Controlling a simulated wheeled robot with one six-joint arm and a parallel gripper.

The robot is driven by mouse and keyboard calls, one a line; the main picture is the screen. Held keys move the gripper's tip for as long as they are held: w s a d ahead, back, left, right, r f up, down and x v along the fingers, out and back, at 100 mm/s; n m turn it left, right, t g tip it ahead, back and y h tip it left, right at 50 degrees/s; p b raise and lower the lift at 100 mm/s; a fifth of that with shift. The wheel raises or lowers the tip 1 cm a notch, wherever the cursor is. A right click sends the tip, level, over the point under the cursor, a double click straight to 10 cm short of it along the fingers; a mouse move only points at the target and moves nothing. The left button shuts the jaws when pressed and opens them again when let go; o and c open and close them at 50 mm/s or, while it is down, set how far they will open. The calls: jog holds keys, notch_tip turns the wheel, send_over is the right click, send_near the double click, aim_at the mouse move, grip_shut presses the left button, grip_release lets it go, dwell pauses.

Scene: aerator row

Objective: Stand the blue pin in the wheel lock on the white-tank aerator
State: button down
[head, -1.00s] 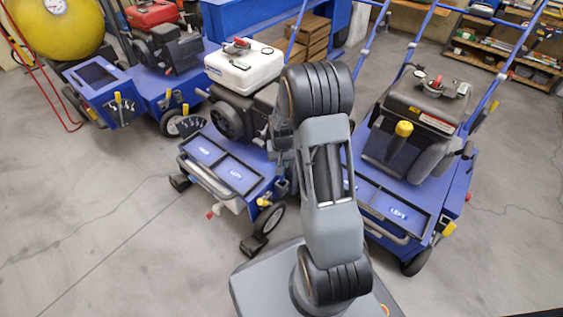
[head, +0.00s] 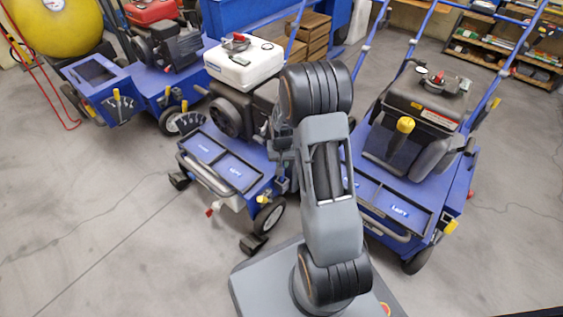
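The white-tank aerator (head: 262,180) stands in the middle, partly behind my arm. Its white tank (head: 240,66) has a red part on top. A two-part black-rimmed tray with small blue labels (head: 236,171) is on its front deck. Wheels show at its front, one black-and-white wheel (head: 269,215) at the right corner. A small red-tipped part (head: 210,211) is low at the front, and a yellow part (head: 262,199) is near the wheel. I cannot make out the blue pin or tell which part is the wheel lock. My gripper is not visible; my arm's links cover the centre.
A black-tank aerator (head: 420,119) with a yellow knob stands close on the right. A red-tank aerator (head: 150,72) is at the back left, near a yellow round tank (head: 55,25). Wooden crates (head: 310,38) and shelves (head: 510,52) are behind. The floor at front left is clear.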

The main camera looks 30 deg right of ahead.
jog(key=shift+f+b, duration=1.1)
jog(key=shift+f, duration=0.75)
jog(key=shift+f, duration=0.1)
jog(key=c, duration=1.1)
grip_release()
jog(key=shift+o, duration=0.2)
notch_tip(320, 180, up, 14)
jog(key=p, duration=0.6)
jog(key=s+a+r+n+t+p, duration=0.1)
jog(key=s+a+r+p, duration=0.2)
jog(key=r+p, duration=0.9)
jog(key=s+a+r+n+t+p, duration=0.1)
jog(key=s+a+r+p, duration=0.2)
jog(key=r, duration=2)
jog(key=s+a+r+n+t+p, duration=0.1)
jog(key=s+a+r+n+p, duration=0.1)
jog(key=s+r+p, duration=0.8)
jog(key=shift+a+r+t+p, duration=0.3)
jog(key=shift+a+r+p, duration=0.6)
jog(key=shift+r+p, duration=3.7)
